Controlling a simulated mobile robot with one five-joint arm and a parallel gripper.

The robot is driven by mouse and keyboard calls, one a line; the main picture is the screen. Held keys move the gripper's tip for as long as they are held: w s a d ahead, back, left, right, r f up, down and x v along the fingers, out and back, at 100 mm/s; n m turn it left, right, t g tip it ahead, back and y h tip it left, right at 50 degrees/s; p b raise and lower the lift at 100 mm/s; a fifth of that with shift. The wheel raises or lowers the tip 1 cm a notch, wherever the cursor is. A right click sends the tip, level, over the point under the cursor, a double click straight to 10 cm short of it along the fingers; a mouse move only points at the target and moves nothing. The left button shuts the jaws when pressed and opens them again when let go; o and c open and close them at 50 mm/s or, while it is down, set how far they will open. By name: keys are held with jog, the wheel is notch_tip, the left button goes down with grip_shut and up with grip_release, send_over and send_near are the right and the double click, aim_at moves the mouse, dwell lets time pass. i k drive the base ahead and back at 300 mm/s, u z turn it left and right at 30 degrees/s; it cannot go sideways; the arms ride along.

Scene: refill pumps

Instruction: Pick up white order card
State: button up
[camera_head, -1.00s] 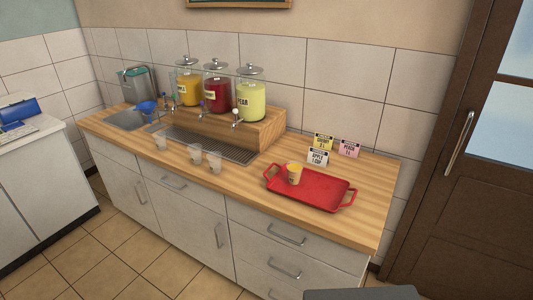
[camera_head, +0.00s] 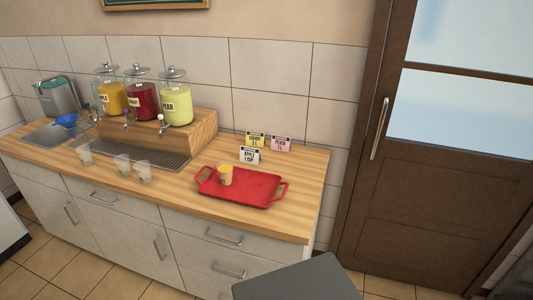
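The white order card (camera_head: 249,155) stands upright on the wooden counter, just behind the red tray. It reads "APPLE 1 CUP". A yellow card (camera_head: 255,139) stands close behind it, and a pink card (camera_head: 281,144) stands to its right. My gripper is not in view, so I cannot see whether it is open or shut.
The red tray (camera_head: 262,190) holds a cup with yellow contents (camera_head: 225,176). Several empty clear cups (camera_head: 122,164) stand left of it. Three dispensers (camera_head: 143,101) stand on a wooden riser. The counter's right end (camera_head: 305,178) is clear. A brown door (camera_head: 410,195) stands at right.

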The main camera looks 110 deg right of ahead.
aim_at(248, 154)
jog(key=u, duration=0.05)
jog(key=k, duration=2.4)
jog(key=z, duration=0.4)
